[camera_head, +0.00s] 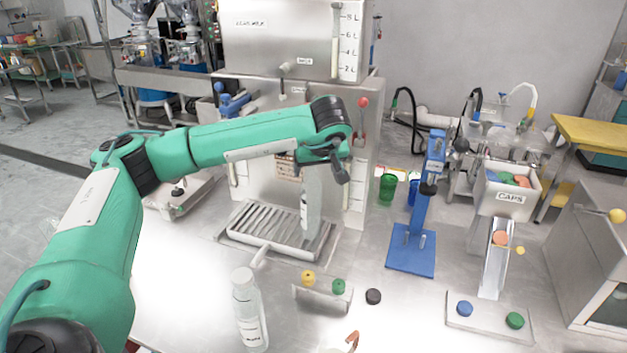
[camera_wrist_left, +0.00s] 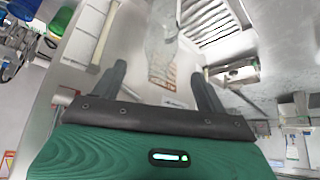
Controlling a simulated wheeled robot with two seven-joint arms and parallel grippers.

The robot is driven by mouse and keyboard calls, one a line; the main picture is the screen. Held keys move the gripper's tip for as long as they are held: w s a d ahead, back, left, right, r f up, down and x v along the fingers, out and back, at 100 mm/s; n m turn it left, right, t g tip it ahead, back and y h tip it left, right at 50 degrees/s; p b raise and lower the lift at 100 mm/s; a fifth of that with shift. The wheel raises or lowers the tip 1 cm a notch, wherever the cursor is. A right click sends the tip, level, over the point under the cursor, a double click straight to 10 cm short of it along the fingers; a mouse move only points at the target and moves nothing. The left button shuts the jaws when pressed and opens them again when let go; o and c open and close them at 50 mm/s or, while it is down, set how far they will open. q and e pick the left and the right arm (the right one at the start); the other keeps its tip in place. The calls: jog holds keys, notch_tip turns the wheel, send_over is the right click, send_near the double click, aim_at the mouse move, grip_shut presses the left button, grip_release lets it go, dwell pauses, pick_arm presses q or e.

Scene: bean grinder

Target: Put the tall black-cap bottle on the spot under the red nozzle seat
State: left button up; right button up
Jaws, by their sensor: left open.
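My left gripper (camera_head: 338,165) is in front of the steel machine, above the slatted drip tray (camera_head: 247,216). In the left wrist view the gripper (camera_wrist_left: 158,74) has its two fingers spread with nothing gripped between them. A tall, pale, see-through bottle (camera_head: 310,210) stands on the drip tray just below the gripper. Its top is hidden by the gripper, so I cannot see its cap colour. It seems to show in the wrist view (camera_wrist_left: 160,38) beyond the fingertips. No red nozzle seat is clearly visible. My right gripper is not in view.
A white-capped bottle (camera_head: 249,312) stands at the front. A small rack (camera_head: 322,291) with yellow and green caps and a loose black cap (camera_head: 373,296) are beside it. A blue stand (camera_head: 411,250), green cup (camera_head: 387,189) and caps bin (camera_head: 507,192) are at right.

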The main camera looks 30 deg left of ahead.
pick_arm(q)
jog(key=v, duration=0.3)
jog(key=shift+s+r, duration=0.1)
jog(key=shift+r, duration=0.1)
dwell(0.4)
